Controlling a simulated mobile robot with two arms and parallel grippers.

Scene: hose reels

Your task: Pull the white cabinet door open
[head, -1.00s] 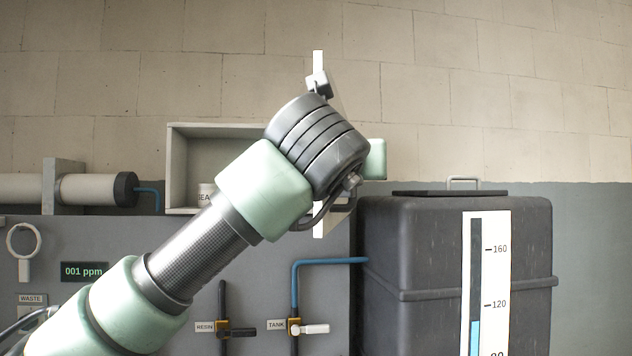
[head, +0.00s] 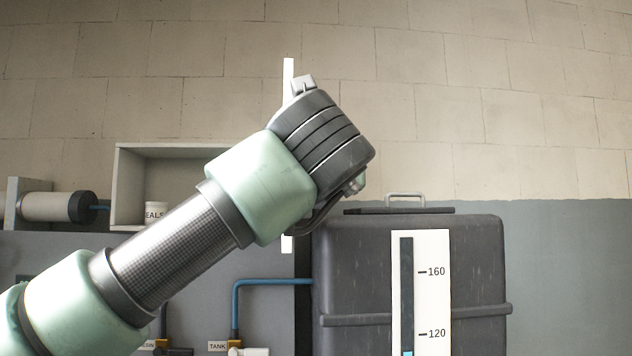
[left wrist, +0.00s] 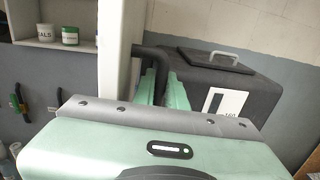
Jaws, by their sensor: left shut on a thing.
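The white cabinet door (head: 288,78) stands open, almost edge-on in the head view, at the right side of the open grey cabinet (head: 130,190). My left arm and wrist cover most of it. In the left wrist view the door (left wrist: 113,55) is an upright white panel. Its dark bar handle (left wrist: 150,52) sticks out to the right and runs down between the green fingers of my left gripper (left wrist: 160,88), which is shut on it. In the head view the fingers are hidden behind my wrist. My right gripper is in neither view.
A white tub marked SEALS (head: 156,214) stands in the cabinet, with a green jar (left wrist: 70,35) beside it. A dark tank (head: 455,265) with a lid handle and white gauge (head: 425,290) stands at right. A blue pipe (head: 260,282) runs into it.

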